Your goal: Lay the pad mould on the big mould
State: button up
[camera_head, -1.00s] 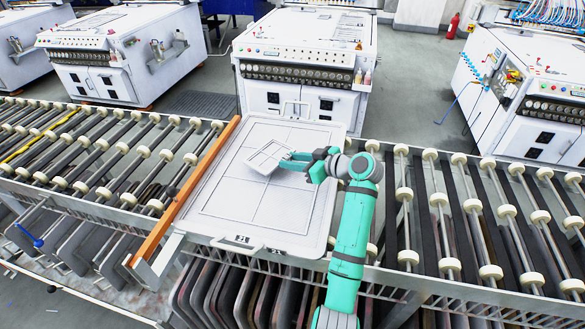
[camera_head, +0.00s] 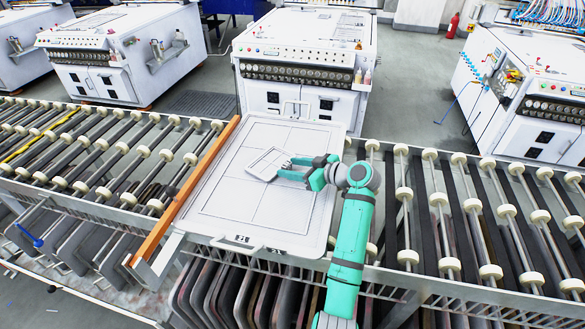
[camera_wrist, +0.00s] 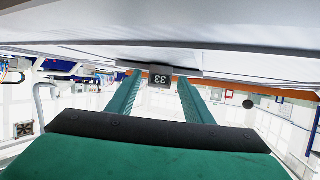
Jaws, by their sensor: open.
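The pad mould (camera_head: 264,163), a small white framed panel, lies on the big mould (camera_head: 225,200), towards its upper middle. It looks flat there in the head view. The big mould is a large pale tray with a raised rim and thin lines across its face. My gripper (camera_head: 281,170) comes in from the right, its fingers open at the right edge of the pad mould. In the wrist view, my open fingers (camera_wrist: 157,90) stand on both sides of a small grey tab (camera_wrist: 160,80) marked 33, with visible gaps.
The big mould lies across a roller conveyor (camera_head: 440,205), with an orange bar (camera_head: 190,185) along its left side. A white machine (camera_head: 300,60) stands behind it. The lower part of the big mould's face is clear.

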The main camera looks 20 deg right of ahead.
jog(key=v, duration=1.2)
